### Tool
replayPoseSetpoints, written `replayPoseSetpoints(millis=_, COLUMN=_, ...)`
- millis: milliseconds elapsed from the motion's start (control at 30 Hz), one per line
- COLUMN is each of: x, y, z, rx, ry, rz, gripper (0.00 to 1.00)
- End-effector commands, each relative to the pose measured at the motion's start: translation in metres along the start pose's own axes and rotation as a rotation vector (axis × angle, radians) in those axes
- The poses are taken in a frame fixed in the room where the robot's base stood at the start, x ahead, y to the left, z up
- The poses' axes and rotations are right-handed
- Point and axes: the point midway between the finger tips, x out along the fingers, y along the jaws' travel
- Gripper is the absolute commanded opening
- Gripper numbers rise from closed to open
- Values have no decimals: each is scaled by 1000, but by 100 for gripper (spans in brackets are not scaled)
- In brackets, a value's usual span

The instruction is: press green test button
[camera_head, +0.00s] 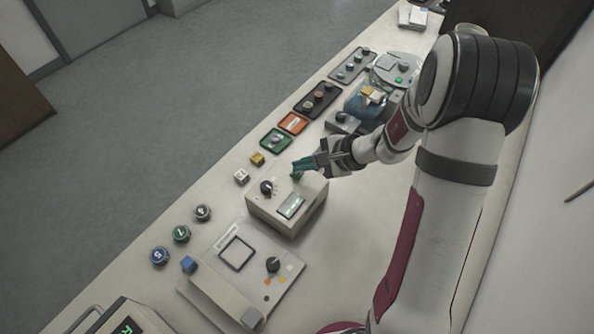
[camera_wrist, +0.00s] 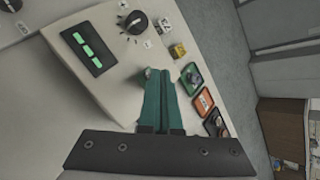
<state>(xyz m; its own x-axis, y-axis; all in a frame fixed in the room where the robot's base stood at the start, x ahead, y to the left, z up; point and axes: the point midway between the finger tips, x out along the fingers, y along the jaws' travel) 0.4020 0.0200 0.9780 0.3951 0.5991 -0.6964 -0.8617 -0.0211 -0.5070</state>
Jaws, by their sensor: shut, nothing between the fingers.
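My gripper (camera_head: 297,168) has teal fingers that are shut and empty. Its tips are at the back right corner of the cream box (camera_head: 282,225), over its top. A small green button (camera_head: 296,176) shows just under the fingertips, mostly hidden by them. In the wrist view, the fingertips (camera_wrist: 170,76) cover much of that corner, and a small greenish round piece (camera_wrist: 151,73) shows beside the left finger. I cannot tell whether the fingers touch it. The box also carries a black dial (camera_head: 266,187) and a green-lit display (camera_head: 291,206).
A green-framed panel (camera_head: 275,140), an orange panel (camera_head: 293,122) and small yellow (camera_head: 257,158) and white (camera_head: 241,175) cubes stand behind the box. A flat panel with a dial (camera_head: 273,264) lies in front. Bench to the box's right is clear.

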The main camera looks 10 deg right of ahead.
Motion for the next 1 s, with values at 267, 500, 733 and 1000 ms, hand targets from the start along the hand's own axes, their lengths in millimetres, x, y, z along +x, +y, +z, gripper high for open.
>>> replayPoseSetpoints(millis=267, x=1, y=1, z=-1, rx=-1, ry=0, rz=0, gripper=0)
replayPoseSetpoints(millis=500, x=2, y=2, z=-2, rx=0, ry=0, rz=0, gripper=0)
replayPoseSetpoints(millis=733, x=4, y=3, z=-3, rx=0, ry=0, rz=0, gripper=0)
replayPoseSetpoints(millis=1000, x=7, y=5, z=-5, rx=-1, ry=0, rz=0, gripper=0)
